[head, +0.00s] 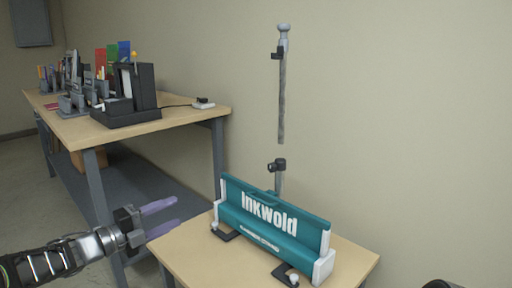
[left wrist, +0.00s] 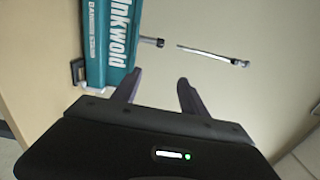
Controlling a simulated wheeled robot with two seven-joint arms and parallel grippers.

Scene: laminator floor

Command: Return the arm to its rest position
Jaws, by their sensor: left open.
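My left gripper (head: 160,216) is open and empty in the head view, with two purple-grey fingers pointing right. It is in the air left of the small table, apart from the teal Inkwold unit (head: 270,222). In the left wrist view its two dark fingers (left wrist: 157,92) stand apart with nothing between them. The Inkwold unit (left wrist: 108,45) shows there beyond the fingers, at upper left. My right gripper cannot be made out in the head view.
The Inkwold unit stands on a small wooden table (head: 190,258) near the wall. A grey pole (head: 282,90) rises behind it. A long workbench (head: 150,125) at the left holds a black device (head: 128,95) and several desk items. A dark rounded shape (head: 442,284) shows at the lower right edge.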

